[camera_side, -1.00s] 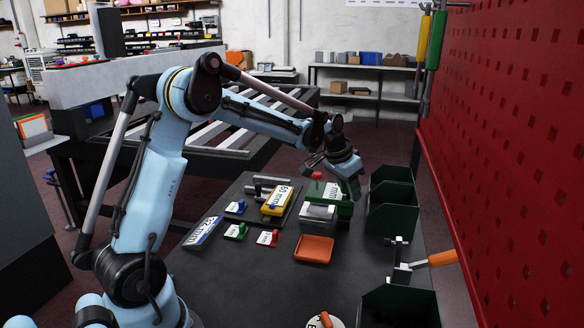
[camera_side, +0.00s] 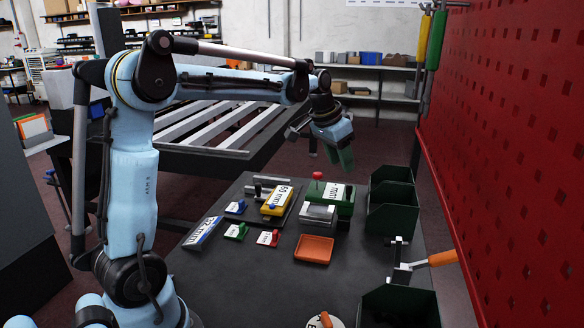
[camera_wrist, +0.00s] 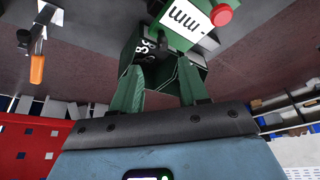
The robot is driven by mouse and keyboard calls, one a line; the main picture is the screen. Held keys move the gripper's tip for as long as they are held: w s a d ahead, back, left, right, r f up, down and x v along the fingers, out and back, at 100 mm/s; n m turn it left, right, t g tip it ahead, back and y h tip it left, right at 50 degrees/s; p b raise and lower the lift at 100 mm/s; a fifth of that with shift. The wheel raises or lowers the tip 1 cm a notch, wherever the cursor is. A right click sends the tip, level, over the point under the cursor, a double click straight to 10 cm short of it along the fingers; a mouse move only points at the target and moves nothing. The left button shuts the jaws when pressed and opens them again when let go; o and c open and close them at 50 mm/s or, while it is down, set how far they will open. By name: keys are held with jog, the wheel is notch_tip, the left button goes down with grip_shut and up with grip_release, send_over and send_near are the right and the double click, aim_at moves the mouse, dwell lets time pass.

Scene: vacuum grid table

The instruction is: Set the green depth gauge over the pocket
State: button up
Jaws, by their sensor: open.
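The green depth gauge (camera_side: 342,205) is a large green block with a white "mm" label and a red knob (camera_side: 317,175). It stands toward the back of the dark table, behind a grey metal block (camera_side: 318,215). In the wrist view the gauge (camera_wrist: 205,38) shows at the top, with its label and knob. My gripper (camera_side: 343,158) is above and behind the gauge, apart from it. Its green fingers (camera_wrist: 160,85) are open and empty. I cannot make out the pocket, or whether the gauge covers it.
A yellow "50 mm" gauge (camera_side: 277,201) and a blue-edged one (camera_side: 203,232) lie to the left. Small labelled blue, green and red pieces lie between. An orange tray (camera_side: 314,249) is in front; dark green bins (camera_side: 392,217) and an orange-handled clamp (camera_side: 440,259) are right.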

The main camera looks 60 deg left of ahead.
jog(key=shift+v, duration=1.05)
